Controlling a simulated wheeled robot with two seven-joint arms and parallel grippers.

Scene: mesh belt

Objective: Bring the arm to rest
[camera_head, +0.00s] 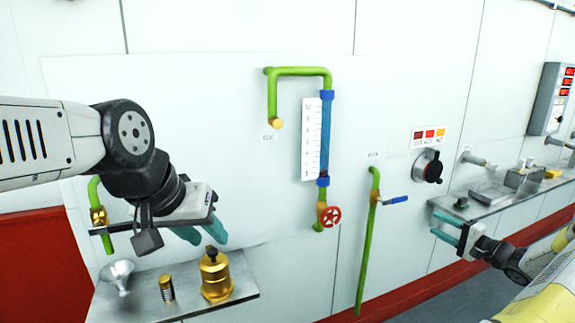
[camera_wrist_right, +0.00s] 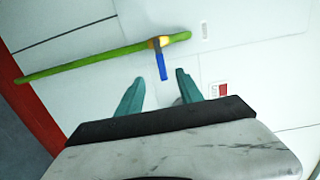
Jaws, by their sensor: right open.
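My left gripper (camera_head: 204,236) hangs above the left shelf, in front of the wall, with its teal fingers apart and nothing seen between them. My right gripper (camera_head: 434,222) is at the right, in front of the wall and near the right shelf. Its two teal fingers are apart and empty. In the right wrist view my right gripper (camera_wrist_right: 160,77) is also open. A blue valve handle (camera_wrist_right: 162,67) on a green pipe (camera_wrist_right: 90,60) shows beyond its fingertips. In the head view the blue handle (camera_head: 396,200) is left of that gripper, clear of it.
The left shelf (camera_head: 130,308) bears a funnel (camera_head: 117,275), a small brass cylinder (camera_head: 167,289) and a brass container (camera_head: 216,277). A red handwheel (camera_head: 331,216) sits below the gauge (camera_head: 325,135). The right shelf (camera_head: 475,208) holds fittings. A black dial (camera_head: 428,166) is on the wall.

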